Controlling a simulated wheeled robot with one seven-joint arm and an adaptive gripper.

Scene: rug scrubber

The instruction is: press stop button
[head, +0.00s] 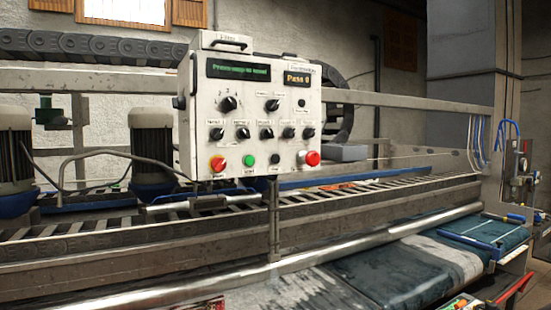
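A white control box (258,125) stands in the middle of the head view, above the machine's frame. At its lower right corner is a large red button (312,158) that sticks out from the panel. The labels are too small to tell which button is marked stop. Nothing covers the buttons. My gripper is not in view.
Several black knobs (229,103) and two lit displays (238,70) sit higher on the box. A long metal roller (300,264) and dark wet rugs (390,275) lie below, in front. Motors (152,145) stand at left. A grey column (460,90) rises at right.

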